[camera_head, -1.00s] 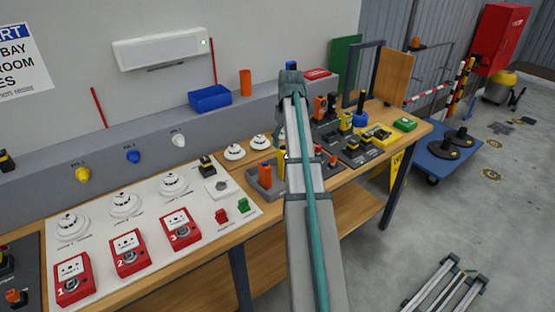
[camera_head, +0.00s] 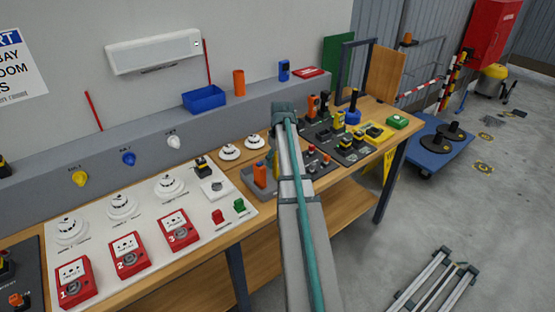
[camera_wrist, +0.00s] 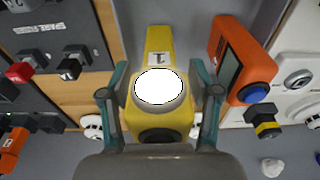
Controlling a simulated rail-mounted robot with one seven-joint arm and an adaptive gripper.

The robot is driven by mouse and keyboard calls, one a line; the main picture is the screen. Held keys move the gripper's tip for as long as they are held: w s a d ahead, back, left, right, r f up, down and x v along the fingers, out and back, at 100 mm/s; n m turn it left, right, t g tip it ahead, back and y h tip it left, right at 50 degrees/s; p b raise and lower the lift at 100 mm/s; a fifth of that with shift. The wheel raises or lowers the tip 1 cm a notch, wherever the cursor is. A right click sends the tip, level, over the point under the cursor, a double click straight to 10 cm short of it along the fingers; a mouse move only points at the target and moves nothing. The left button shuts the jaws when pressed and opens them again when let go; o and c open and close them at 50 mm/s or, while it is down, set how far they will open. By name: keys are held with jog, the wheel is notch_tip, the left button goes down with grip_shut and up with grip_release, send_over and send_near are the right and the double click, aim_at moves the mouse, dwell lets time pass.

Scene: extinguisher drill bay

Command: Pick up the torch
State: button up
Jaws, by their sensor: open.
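The torch (camera_wrist: 162,115) is yellow, with a round bright white lens and a label "1" on its long body. In the wrist view it lies between the two teal fingers of my gripper (camera_wrist: 159,88). The fingers are open, one on each side of it; I cannot tell whether they touch it.
An orange device (camera_wrist: 240,62) with a dark screen is close right of the torch in the wrist view; it also shows in the head view (camera_head: 260,175). Switch panels (camera_wrist: 55,40) are close on the left. Detectors and red call points (camera_head: 129,252) cover the left bench.

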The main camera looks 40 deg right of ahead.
jog(key=shift+f, duration=0.15)
grip_shut()
jog(key=shift+r, duration=0.2)
dwell(0.3)
